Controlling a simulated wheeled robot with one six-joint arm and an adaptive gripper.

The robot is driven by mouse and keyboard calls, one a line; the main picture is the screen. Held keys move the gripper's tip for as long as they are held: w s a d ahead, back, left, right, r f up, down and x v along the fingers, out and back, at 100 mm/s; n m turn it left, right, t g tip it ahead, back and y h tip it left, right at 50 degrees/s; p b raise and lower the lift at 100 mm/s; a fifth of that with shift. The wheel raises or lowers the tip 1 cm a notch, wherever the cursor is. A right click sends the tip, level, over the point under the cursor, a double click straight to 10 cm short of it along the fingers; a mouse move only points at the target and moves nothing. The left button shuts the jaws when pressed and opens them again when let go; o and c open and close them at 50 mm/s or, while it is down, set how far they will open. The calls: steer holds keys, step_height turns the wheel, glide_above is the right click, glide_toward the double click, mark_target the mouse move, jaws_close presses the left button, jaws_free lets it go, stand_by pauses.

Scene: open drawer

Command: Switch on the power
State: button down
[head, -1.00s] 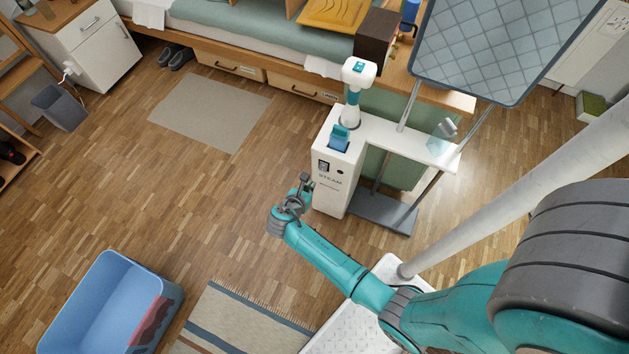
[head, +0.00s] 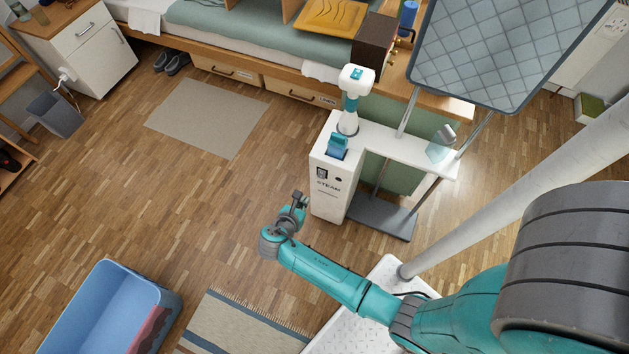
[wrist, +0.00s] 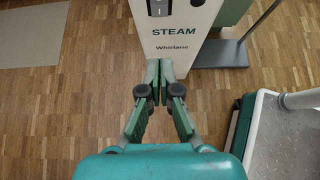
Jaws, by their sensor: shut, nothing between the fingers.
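A white steam station (head: 329,190) marked "STEAM" stands on the wooden floor, right of the middle in the head view. A dark switch plate (head: 322,174) is on its front face, above the lettering. In the wrist view the switch (wrist: 159,7) shows at the top edge, partly cut off, on the white housing (wrist: 180,33). My gripper (head: 299,200) is in front of the station, to its left in the head view, apart from the switch. In the wrist view my gripper (wrist: 159,68) is shut and empty, its tips below the "Whirlane" lettering.
A blue bin (head: 95,315) and a striped rug (head: 235,325) are at lower left. Open floor lies left of my gripper.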

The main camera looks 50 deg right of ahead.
steer(key=shift+f, duration=0.1)
glide_toward(321, 177)
step_height(321, 177, down, 4)
steer(key=d, duration=0.1)
steer(key=shift+w+d+f, duration=0.1)
steer(key=shift+w+d, duration=0.2)
steer(key=shift+d, duration=0.4)
steer(key=shift+w+d+f, duration=0.1)
steer(key=shift+w+d, duration=0.25)
steer(key=shift+d, duration=0.35)
steer(key=shift+w+d, duration=0.3)
steer(key=shift+d, duration=0.35)
steer(key=shift+w+d, duration=0.1)
steer(key=shift+d, duration=0.05)
steer(key=shift+r, duration=0.1)
